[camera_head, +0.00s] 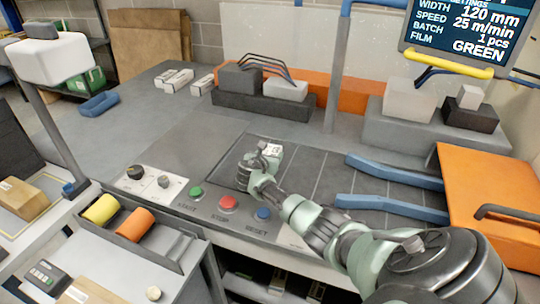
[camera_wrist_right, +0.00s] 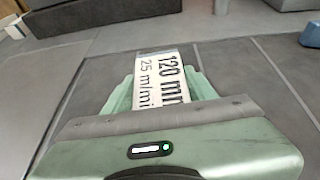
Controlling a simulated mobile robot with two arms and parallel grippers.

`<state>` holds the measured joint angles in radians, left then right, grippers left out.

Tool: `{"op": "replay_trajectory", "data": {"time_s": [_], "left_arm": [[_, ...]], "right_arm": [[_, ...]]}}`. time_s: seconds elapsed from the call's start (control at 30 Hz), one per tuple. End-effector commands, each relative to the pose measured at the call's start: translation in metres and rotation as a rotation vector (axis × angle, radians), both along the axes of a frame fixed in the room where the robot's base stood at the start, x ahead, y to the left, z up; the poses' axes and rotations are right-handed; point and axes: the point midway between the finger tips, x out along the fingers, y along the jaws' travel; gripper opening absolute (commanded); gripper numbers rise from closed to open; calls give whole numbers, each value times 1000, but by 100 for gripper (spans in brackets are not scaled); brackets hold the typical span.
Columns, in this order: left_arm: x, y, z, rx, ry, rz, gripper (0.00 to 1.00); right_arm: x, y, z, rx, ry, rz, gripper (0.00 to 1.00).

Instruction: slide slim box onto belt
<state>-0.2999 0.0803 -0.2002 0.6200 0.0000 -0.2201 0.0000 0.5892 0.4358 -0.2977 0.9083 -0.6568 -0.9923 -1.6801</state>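The slim box (camera_wrist_right: 160,80) is white with a printed label reading 120 mm and 25 m/min. In the right wrist view it lies between the green fingers of my right gripper (camera_wrist_right: 160,90), which meet both its sides. In the head view the right gripper (camera_head: 262,155) reaches to the left end of the dark belt (camera_head: 318,172), and the box's pale end (camera_head: 272,150) shows at its fingertips. The rest of the box is hidden by the gripper. My left gripper is not in view.
Blue guide rails (camera_head: 390,172) flank the belt's right part, before an orange housing (camera_head: 490,200). Green, red and blue buttons (camera_head: 228,203) line the front edge. Grey blocks (camera_head: 262,102) stand behind the belt, with small white boxes (camera_head: 178,80) at back left. Bare grey table lies left of the belt.

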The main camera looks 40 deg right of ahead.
Motion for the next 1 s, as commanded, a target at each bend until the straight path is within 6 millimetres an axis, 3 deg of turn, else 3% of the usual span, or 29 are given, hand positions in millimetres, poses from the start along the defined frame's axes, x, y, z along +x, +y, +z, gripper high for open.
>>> {"op": "replay_trajectory", "data": {"time_s": [0.03, 0.07, 0.47, 1.0], "left_arm": [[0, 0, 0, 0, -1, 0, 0], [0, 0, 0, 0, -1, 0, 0], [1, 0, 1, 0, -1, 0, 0], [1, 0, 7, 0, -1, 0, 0]], "right_arm": [[0, 0, 1, 0, -1, 0, 71], [0, 0, 1, 0, -1, 0, 79], [-1, 3, 1, 0, 0, 0, 80], [-32, 57, 28, 0, -2, 1, 80]]}}
